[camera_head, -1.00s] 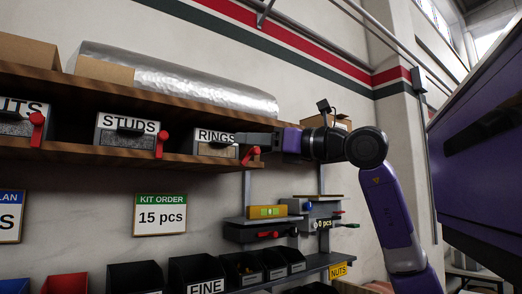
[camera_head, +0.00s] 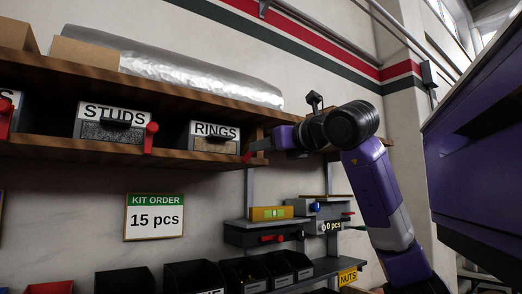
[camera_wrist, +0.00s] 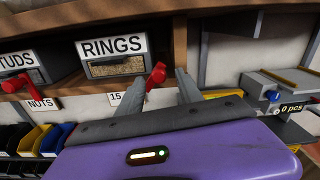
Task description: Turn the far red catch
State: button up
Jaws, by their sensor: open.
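The RINGS box (camera_head: 213,143) sits at the right end of the upper wooden shelf. Its red catch (camera_head: 248,156) is at the box's right front corner in the head view, partly hidden by my gripper (camera_head: 262,146). In the wrist view, the catch (camera_wrist: 156,76) stands just right of the RINGS box (camera_wrist: 115,66). My gripper (camera_wrist: 162,78) is open there, one finger to each side of the catch. I cannot tell whether the fingers touch it.
The STUDS box (camera_head: 113,122) with its red catch (camera_head: 151,138) is to the left on the same shelf (camera_head: 60,151). A wooden upright (camera_wrist: 180,42) stands close right of the fingers. Below are a KIT ORDER sign (camera_head: 154,216) and a grey device (camera_head: 322,218).

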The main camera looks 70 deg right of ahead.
jog(key=shift+w+d, duration=0.15)
jog(key=shift+w, duration=0.2)
grip_shut()
jog(key=shift+n+b, duration=0.3)
jog(key=shift+b, duration=0.05)
jog(key=shift+w+a+r+n+b, duration=0.2)
jog(key=shift+a+n+b, duration=0.15)
jog(key=shift+n+b, duration=0.6)
jog(key=shift+w+a+r+n+b, duration=0.15)
jog(key=shift+a+n+b, duration=0.35)
jog(key=shift+n, duration=0.9)
jog(key=shift+w+a+r+n+b, duration=0.1)
jog(key=shift+w+a+n+b, duration=0.15)
jog(key=shift+n+b, duration=0.75)
jog(key=shift+n, duration=0.25)
